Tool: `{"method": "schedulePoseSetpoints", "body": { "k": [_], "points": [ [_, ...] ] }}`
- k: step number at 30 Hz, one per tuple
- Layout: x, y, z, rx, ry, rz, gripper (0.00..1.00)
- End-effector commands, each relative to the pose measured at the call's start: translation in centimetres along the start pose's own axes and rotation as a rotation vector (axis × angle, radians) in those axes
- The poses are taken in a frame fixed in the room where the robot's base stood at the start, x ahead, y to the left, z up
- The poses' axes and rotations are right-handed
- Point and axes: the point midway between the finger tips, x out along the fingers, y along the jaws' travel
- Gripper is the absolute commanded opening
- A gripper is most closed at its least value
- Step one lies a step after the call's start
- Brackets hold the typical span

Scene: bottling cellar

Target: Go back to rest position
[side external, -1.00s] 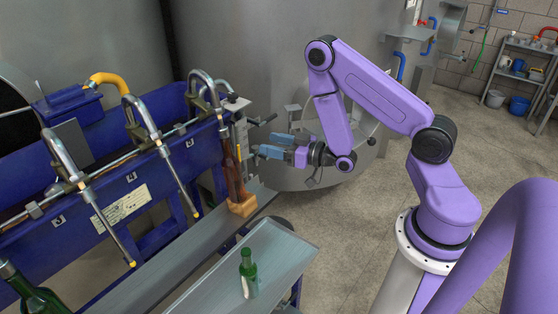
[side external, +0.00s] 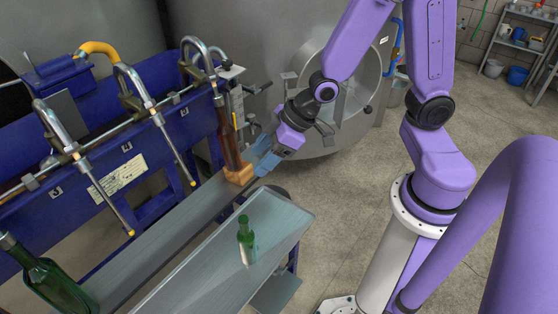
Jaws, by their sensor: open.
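My gripper (side external: 261,159) is open, with its blue fingers pointing left and down. It is just right of the brown bottle (side external: 229,140) in the picture and appears to hold nothing. The brown bottle stands upright in an orange-tan block (side external: 239,175) at the far end of the grey rail, below a filling spout. I cannot tell from this angle whether the fingers touch the block. No marked rest place shows.
A blue filling machine (side external: 135,165) with several curved spouts runs along the left. A green bottle (side external: 246,238) stands on the metal tray table (side external: 283,228); a larger green bottle (side external: 52,280) is at lower left. A steel tank (side external: 280,50) stands behind. Floor at right is open.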

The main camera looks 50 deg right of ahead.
Motion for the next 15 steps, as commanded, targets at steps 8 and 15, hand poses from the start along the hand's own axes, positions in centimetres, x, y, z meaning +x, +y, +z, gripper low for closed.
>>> {"method": "schedulePoseSetpoints", "body": {
  "k": [8, 15],
  "points": [
    [-6.1, -5.0, 3.0, -0.125, -0.25, -0.081, 0.59],
    [-12.1, -7.4, 6.8, -0.234, -0.46, -0.128, 0.59]
  ]
}}
